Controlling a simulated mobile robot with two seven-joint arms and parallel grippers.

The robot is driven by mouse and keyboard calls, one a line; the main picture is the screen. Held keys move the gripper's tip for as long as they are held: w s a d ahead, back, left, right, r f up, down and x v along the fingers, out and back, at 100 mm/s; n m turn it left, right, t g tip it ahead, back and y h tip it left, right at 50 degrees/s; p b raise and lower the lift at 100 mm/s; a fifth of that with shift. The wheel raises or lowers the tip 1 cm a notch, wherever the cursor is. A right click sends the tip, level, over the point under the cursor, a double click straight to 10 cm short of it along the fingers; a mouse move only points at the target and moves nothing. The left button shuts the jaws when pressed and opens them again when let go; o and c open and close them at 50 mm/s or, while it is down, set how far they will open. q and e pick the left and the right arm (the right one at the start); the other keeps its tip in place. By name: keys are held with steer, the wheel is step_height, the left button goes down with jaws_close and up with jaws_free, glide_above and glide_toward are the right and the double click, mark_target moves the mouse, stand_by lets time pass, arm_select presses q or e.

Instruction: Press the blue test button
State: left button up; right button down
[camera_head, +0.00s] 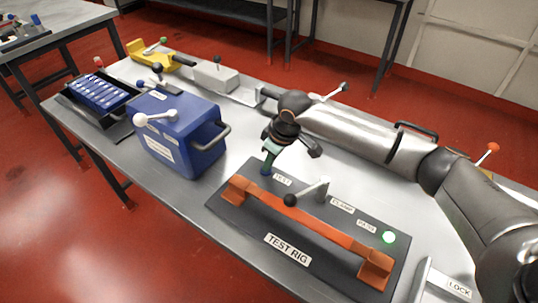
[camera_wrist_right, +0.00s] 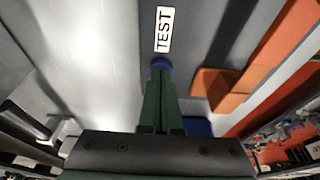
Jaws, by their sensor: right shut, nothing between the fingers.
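The black test rig (camera_head: 330,263) lies on the steel table, with an orange bar handle (camera_head: 310,225) across it. The blue test button (camera_head: 265,172) sits at the rig's far left corner by the TEST label (camera_head: 282,180). My right gripper (camera_head: 268,163) is shut and empty, pointing down with its fingertips at the button, which they mostly cover. In the right wrist view a blue rim of the button (camera_wrist_right: 161,61) shows right at the fingertips, just below the TEST label (camera_wrist_right: 164,29). They appear to touch. My left gripper is not in view.
A lever with a black knob (camera_head: 291,200) stands behind the orange handle. A blue box (camera_head: 182,137) with a handle stands left of my gripper. A black tray of blue cells (camera_head: 98,92) is farther left.

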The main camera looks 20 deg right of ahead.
steer(key=shift+f, duration=0.15)
steer(key=shift+s+f, duration=0.1)
step_height(320, 180, up, 5)
steer(key=p, duration=0.6)
steer(key=shift+r, duration=0.2)
step_height(320, 180, up, 9)
glide_above(278, 178)
steer(key=shift+f, duration=0.15)
